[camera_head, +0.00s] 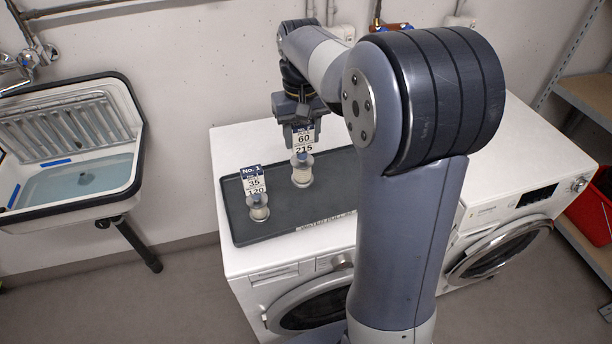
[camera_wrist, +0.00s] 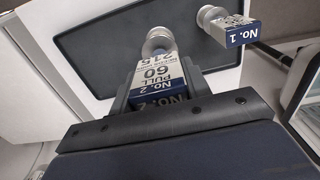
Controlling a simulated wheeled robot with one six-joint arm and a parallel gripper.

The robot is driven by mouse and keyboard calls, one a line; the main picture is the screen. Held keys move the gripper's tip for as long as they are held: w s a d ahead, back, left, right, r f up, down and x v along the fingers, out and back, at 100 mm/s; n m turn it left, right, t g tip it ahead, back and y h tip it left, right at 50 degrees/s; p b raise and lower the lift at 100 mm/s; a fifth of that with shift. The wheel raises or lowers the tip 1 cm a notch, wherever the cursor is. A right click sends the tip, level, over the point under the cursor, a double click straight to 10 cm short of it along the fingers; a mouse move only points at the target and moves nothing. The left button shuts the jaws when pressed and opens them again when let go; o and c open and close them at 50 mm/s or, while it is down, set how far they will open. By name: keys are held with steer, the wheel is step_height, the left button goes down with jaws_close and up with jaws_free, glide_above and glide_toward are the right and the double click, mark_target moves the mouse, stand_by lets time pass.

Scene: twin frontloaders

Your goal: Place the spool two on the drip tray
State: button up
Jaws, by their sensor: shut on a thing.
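Spool two (camera_head: 302,172), a pale spool with a tag reading No. 2, 60 and 215, is at my gripper (camera_head: 299,128). My gripper is shut on its tag, and the spool hangs below the jaws. In the wrist view the tag (camera_wrist: 157,77) sits between the fingers, with the spool (camera_wrist: 158,42) beyond it. The dark grey drip tray (camera_head: 290,212) lies on the left white machine. Spool two appears over the tray's right part; I cannot tell whether it touches. Spool one (camera_head: 258,207), tagged No. 1, 35 and 120, stands upright on the tray's left part.
A second white front-loader (camera_head: 520,165) stands at right, partly behind my arm. A sink (camera_head: 70,150) with water is at far left. A shelf (camera_head: 590,95) and red bin (camera_head: 592,215) are at right. The tray has bare room around the spools.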

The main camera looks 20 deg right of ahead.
mark_target(302, 165)
steer(key=shift+w+f, duration=0.15)
steer(key=shift+w, duration=0.05)
step_height(302, 165, down, 10)
steer(key=shift+r+p, duration=0.2)
steer(key=shift+p, duration=0.25)
steer(key=shift+f, duration=0.2)
steer(key=o, duration=1.5)
steer(key=shift+c, duration=0.2)
steer(key=shift+r, duration=0.1)
step_height(302, 165, up, 12)
steer(key=shift+r+b, duration=0.1)
steer(key=shift+b, duration=0.2)
